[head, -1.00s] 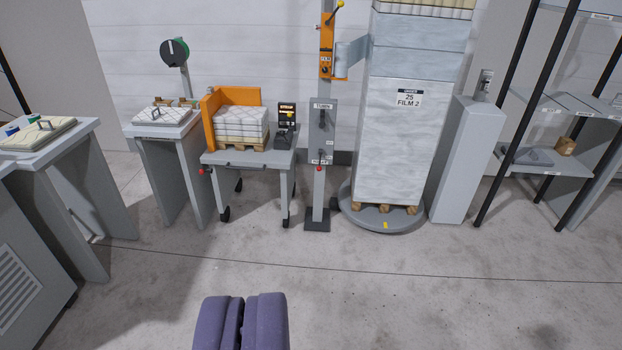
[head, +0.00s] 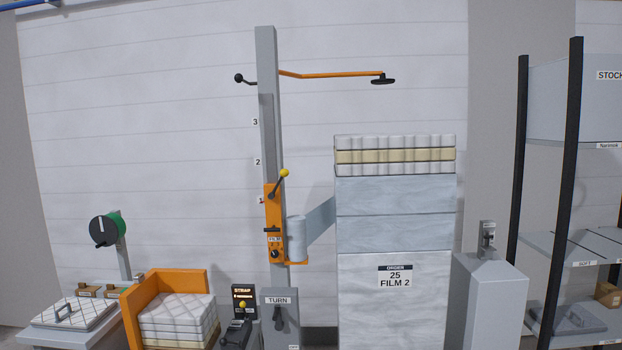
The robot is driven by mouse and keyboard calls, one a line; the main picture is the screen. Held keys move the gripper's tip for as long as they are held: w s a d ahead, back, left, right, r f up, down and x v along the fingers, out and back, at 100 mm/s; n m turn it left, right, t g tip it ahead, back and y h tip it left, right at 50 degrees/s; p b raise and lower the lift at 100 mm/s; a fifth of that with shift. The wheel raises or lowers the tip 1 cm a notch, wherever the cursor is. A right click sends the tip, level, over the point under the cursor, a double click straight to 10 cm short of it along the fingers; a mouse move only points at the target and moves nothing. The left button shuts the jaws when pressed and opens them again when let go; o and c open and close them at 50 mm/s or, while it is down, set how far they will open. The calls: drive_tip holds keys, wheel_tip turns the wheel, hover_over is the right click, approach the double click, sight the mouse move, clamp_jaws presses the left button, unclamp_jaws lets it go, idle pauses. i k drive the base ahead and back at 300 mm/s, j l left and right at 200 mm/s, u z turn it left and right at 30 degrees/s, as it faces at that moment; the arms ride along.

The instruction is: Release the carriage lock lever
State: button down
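The orange film carriage (head: 273,225) is on the grey mast (head: 267,100), next to the number mark 1. A dark lever with a yellow knob (head: 284,173) tilts up and to the right from the top of the carriage. This looks like the lock lever; I cannot read a label on it. A dark handle (head: 272,230) and a black knob (head: 275,254) are lower on the carriage. The film roll (head: 296,239) stands at its right, with film stretched to the wrapped stack (head: 394,240). My gripper is not in view.
A grey TURN box (head: 279,310) with a dark lever stands below the carriage. An orange arm (head: 335,73) reaches right from the mast above the stack. The strap unit (head: 242,300) and orange-sided cart (head: 160,290) are at left, a shelf rack (head: 571,200) at right.

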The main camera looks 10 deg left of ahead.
sight(284, 173)
drive_tip(key=i+l+u, duration=0.15)
drive_tip(key=i, duration=1.25)
drive_tip(key=i+l+u, duration=0.15)
drive_tip(key=i+u, duration=0.25)
drive_tip(key=i+l+u, duration=0.4)
drive_tip(key=i, duration=0.15)
drive_tip(key=i+l+u, duration=0.45)
drive_tip(key=k+j, duration=0.05)
drive_tip(key=j, duration=0.05)
